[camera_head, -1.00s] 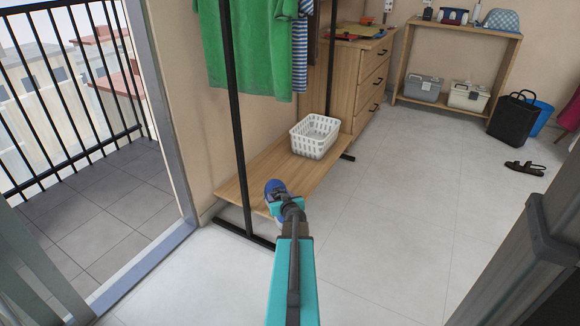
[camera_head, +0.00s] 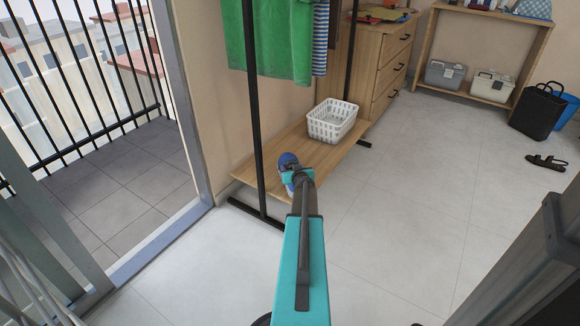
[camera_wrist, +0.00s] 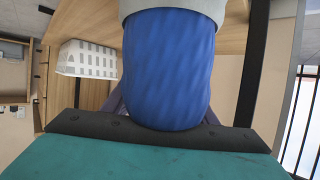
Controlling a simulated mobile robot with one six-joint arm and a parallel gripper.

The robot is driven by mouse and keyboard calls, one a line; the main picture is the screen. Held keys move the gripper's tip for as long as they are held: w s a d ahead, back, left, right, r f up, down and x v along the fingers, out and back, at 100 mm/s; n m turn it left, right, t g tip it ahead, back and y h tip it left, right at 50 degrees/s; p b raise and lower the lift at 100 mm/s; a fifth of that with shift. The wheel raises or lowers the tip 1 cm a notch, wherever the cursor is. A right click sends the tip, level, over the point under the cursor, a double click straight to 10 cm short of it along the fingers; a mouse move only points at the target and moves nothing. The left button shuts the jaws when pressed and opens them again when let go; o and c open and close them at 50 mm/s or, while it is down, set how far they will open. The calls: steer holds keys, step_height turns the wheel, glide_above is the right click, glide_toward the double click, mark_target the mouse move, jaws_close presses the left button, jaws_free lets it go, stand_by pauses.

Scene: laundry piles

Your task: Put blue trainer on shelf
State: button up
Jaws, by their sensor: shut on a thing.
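The blue trainer (camera_head: 287,162) is at the end of my arm in the head view, over the near end of the low wooden shelf (camera_head: 265,163) of the clothes rack. In the wrist view the trainer (camera_wrist: 170,70) fills the middle, blue with a pale part at the top. My gripper (camera_head: 296,176) is shut on it; the fingertips are mostly hidden behind the trainer and the wrist. I cannot tell whether the trainer touches the shelf.
A white basket (camera_head: 332,121) stands on the shelf's far part. A black rack post (camera_head: 254,110) rises just left of my gripper. A green garment (camera_head: 275,40) hangs above. Black sandals (camera_head: 546,162) lie on the floor at right. The middle floor is clear.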

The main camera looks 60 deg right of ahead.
mark_target(291, 161)
steer(key=shift+w+d+f+p, duration=0.15)
steer(key=shift+w+d+p, duration=0.05)
steer(key=shift+w+d, duration=1.05)
steer(key=shift+w+d+f+p, duration=0.1)
steer(key=shift+w+d+p, duration=0.1)
steer(key=shift+w+d, duration=1)
steer(key=shift+s+d, duration=0.1)
steer(key=shift+s, duration=0.1)
steer(key=shift+f, duration=0.1)
steer(key=shift+f+b, duration=0.75)
steer(key=shift+f, duration=0.95)
steer(key=o, duration=1.3)
steer(key=shift+s, duration=0.15)
steer(key=shift+v, duration=5.95)
